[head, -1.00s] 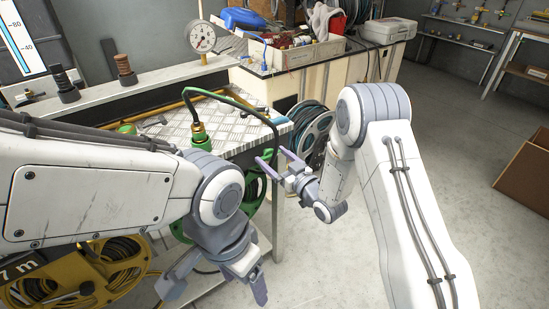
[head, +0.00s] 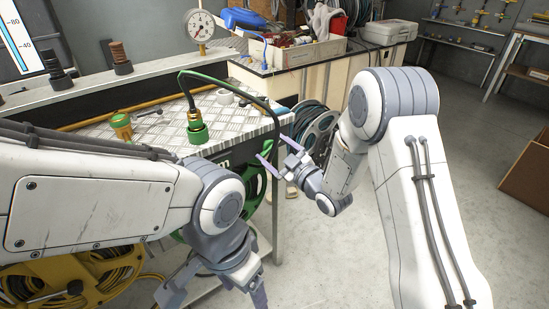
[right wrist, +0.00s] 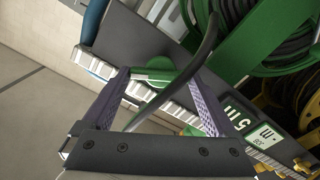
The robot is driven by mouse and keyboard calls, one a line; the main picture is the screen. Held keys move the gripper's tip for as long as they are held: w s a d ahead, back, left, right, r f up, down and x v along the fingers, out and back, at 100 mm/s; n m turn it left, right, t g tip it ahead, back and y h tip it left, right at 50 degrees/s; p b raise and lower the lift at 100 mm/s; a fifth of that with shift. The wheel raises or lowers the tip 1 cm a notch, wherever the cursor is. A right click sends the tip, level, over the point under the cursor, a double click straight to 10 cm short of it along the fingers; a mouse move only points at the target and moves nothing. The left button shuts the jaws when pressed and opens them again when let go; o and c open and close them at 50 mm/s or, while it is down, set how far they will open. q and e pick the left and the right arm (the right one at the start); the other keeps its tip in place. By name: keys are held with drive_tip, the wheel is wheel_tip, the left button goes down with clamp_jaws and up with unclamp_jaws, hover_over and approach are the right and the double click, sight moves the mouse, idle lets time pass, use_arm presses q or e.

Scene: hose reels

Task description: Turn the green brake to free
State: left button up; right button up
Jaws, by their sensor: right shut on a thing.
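The green hose reel (head: 254,184) hangs under the front of the metal-topped bench, partly hidden by my left arm. In the right wrist view the reel (right wrist: 267,52) is at the upper right. A green part (right wrist: 160,66), which seems to be the brake, lies between my right fingertips. My right gripper (head: 274,158) is at the bench's right front corner, its fingers shut on this part, which holds them apart. A dark hose (right wrist: 205,52) crosses between the fingers. The brake's setting cannot be read. My left gripper (head: 215,293) is open and empty, low in front of the bench.
A yellow reel (head: 105,272) stands at the lower left. A blue-grey reel (head: 318,128) stands behind my right gripper.

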drive_tip(key=n+b, duration=0.3)
drive_tip(key=b, duration=0.1)
drive_tip(key=n+b, duration=0.7)
drive_tip(key=b, duration=0.2)
drive_tip(key=shift+s+a+f, duration=0.1)
drive_tip(key=shift+f, duration=0.25)
drive_tip(key=shift+r+n+b, duration=0.15)
drive_tip(key=shift+n+b, duration=0.75)
drive_tip(key=shift+n, duration=0.1)
drive_tip(key=o, duration=1)
drive_tip(key=v, duration=1)
drive_tip(key=shift+s+p, duration=0.15)
drive_tip(key=shift+p, duration=0.25)
